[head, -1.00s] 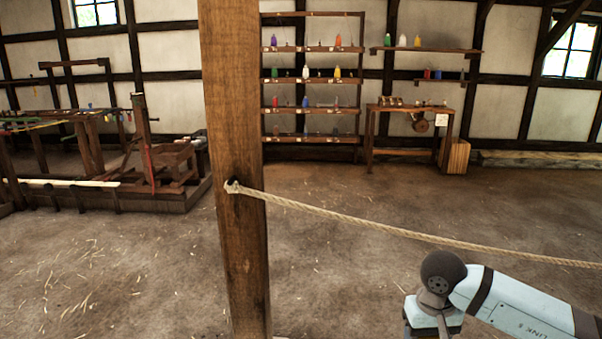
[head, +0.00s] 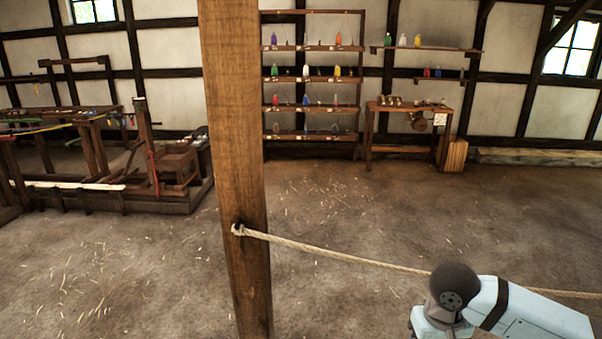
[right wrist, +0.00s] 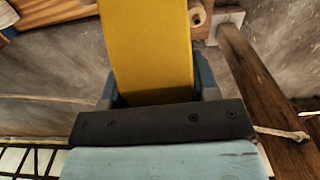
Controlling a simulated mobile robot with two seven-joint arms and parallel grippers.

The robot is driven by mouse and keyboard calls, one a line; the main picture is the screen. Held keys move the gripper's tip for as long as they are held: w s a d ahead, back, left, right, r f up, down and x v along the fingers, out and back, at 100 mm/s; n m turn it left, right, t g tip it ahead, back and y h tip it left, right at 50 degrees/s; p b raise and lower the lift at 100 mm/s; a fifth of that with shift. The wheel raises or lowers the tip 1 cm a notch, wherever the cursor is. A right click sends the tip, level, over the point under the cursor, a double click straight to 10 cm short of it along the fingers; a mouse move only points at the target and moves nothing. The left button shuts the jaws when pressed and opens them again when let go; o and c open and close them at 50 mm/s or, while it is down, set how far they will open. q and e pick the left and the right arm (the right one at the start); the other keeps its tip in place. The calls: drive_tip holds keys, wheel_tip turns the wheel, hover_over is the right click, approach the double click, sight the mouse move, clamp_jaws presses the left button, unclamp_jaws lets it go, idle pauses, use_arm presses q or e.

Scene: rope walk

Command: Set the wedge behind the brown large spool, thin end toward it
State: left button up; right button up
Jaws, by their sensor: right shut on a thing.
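In the right wrist view, my right gripper (right wrist: 155,92) is shut on a flat yellow piece, which I take to be the wedge (right wrist: 148,45). Its far end runs out of the top of the picture, so I cannot tell which end is thin. In the head view my right arm is at the lower right, and its gripper and the wedge are not visible there. My left gripper is in neither view. I cannot make out the brown large spool for certain. A small round pale-and-brown end (right wrist: 198,16) shows beyond the wedge, unclear what it is.
A thick wooden post (head: 238,130) stands close in front, with a rope (head: 320,251) tied to it that runs right behind my arm. A wooden frame bench (head: 130,190) is at left. Shelves (head: 312,83) and a small table (head: 408,106) line the back wall. Open floor lies between.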

drive_tip(key=shift+s+r+p, duration=0.3)
drive_tip(key=shift+r+p, duration=0.4)
drive_tip(key=shift+r, duration=0.25)
drive_tip(key=shift+s+r+p, duration=0.25)
drive_tip(key=shift+r+p, duration=0.4)
drive_tip(key=shift+r, duration=0.3)
drive_tip(key=shift+f, duration=0.1)
